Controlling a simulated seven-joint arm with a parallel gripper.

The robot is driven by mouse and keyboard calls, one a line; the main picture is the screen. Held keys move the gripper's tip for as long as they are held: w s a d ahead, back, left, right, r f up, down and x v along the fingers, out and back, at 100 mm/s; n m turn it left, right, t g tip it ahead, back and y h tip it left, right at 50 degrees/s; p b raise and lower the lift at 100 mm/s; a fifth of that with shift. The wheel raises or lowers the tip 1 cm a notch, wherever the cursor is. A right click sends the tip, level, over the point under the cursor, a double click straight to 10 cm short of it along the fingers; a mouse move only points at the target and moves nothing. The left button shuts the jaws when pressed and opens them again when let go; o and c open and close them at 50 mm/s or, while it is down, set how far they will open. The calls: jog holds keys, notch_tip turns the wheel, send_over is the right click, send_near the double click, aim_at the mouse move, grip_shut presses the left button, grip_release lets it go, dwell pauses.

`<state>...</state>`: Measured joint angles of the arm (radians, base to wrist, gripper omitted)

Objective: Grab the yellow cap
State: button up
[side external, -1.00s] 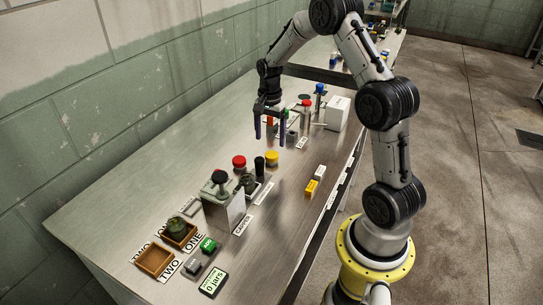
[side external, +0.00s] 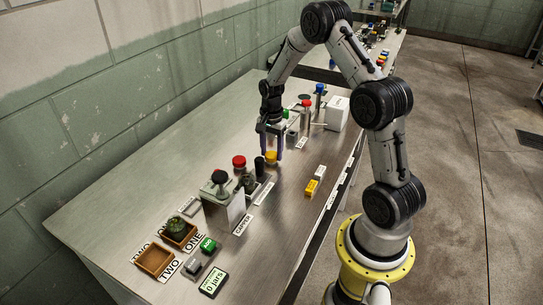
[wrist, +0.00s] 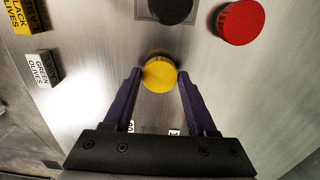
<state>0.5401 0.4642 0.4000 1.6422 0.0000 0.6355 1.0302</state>
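The yellow cap (side external: 271,156) is round and sits on the metal table, right of a black-topped item (side external: 259,165). In the wrist view the yellow cap (wrist: 160,75) lies between the tips of my two purple fingers. My gripper (side external: 271,149) points down over the cap, one finger on each side. In the wrist view my gripper (wrist: 161,70) is open, with thin gaps showing between the fingertips and the cap. I cannot tell exactly how far the tips are above the table.
A red cap (side external: 239,160) stands left of the black top. A yellow block (side external: 311,187) and a white block (side external: 320,172), labelled black olives and green olives, lie to the right. A metal box (side external: 222,210) stands nearer. Bottles and a white box (side external: 338,113) are behind.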

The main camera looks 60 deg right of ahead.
jog(key=c, duration=0.8)
jog(key=shift+r, duration=0.1)
